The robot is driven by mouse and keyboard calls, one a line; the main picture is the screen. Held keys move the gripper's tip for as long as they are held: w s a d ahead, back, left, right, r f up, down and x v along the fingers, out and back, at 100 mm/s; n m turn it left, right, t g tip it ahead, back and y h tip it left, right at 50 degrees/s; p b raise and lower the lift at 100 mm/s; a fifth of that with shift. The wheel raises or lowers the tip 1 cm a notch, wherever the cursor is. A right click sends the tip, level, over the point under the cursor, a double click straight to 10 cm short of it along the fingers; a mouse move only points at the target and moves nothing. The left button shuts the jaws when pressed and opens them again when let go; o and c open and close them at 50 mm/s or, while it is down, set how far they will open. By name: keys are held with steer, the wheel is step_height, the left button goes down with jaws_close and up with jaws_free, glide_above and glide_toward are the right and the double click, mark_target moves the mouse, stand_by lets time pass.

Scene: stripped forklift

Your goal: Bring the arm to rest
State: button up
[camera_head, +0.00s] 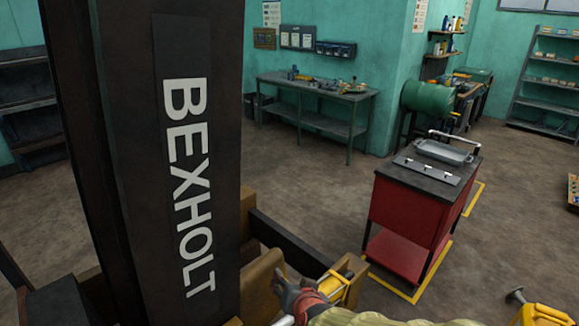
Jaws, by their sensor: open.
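My gripper (280,286) shows at the bottom middle of the head view, dark grey, on a red wrist and a khaki arm that runs off the lower edge. It is open, and I see nothing held in it. It is in front of or beside a tan part of the forklift (262,280); I cannot tell whether they touch. The forklift's tall dark mast (190,130), lettered BEXHOLT, fills the left of the view. A yellow part (345,285) shows just right of my gripper. Most of the forklift's lower body is out of view.
A red cart (415,215) with a grey tray (445,150) on top stands right of centre inside yellow floor lines. A workbench (318,97) is at the back wall, and shelves (545,85) are at far right. A yellow object (538,314) is at lower right.

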steer(key=s+d+r+n+g+h+b, duration=0.1)
steer(key=s+d+r+g+b, duration=0.1)
steer(key=s+d, duration=0.7)
steer(key=s+d+r+n+g+h+b, duration=0.1)
steer(key=s+d+r, duration=0.3)
steer(key=s+d, duration=0.5)
steer(key=s+g+b, duration=0.1)
steer(key=s, duration=0.3)
steer(key=shift+s+d+n+g+h, duration=0.2)
steer(key=shift+d+n+g+h, duration=0.1)
steer(key=shift+g, duration=0.1)
